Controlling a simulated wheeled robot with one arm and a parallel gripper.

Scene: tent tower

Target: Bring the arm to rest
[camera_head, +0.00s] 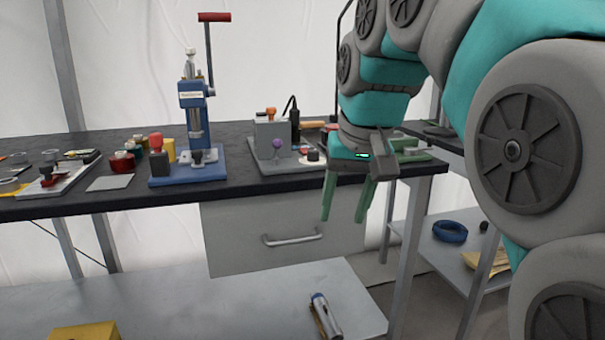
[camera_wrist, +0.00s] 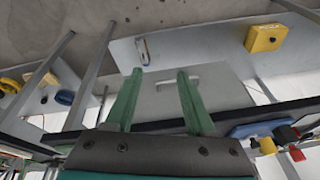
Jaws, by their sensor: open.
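My arm reaches in from the right in the head view, in grey and teal. My gripper (camera_head: 346,200) points down in front of the black worktop's front edge, near the right end of the bench (camera_head: 255,187). Its two green fingers are apart with nothing between them. In the wrist view my gripper (camera_wrist: 158,85) also shows open and empty, with the grey drawer front (camera_wrist: 168,98) beyond the fingers. In the head view the drawer (camera_head: 285,235) is shut, to the left of the fingers.
A blue press (camera_head: 193,110) and a grey device with a purple knob (camera_head: 272,140) stand on the worktop. The lower shelf (camera_head: 200,300) holds a silver cylinder (camera_head: 324,315) and a yellow block (camera_head: 85,332). A side shelf at right holds a blue ring (camera_head: 450,231).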

